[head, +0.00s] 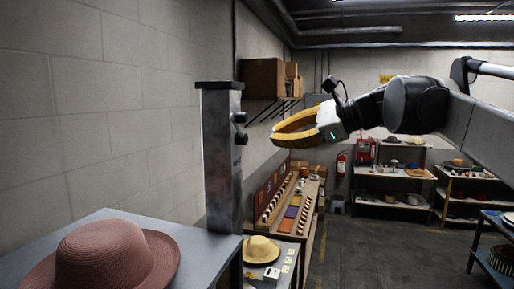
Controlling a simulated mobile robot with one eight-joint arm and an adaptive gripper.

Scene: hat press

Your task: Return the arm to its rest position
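My arm reaches in from the right edge at upper height. My gripper (277,132) has yellow fingers and points left. The two fingers bow apart with a gap between them, and I see nothing held. Their very tips look close together from this angle. The gripper hangs in the air to the right of a grey metal post (220,160) with dark knobs, apart from it. A pinkish-brown hat (105,255) sits on the grey table (205,255) at lower left, well away from the gripper.
A tan hat (261,249) lies on a lower bench behind the table. A long rack (309,213) with colored panels runs along the left wall. A wall shelf holds brown boxes (263,78). Shelves (385,185) stand at the back, with a fire extinguisher (341,164). The middle floor (375,255) is clear.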

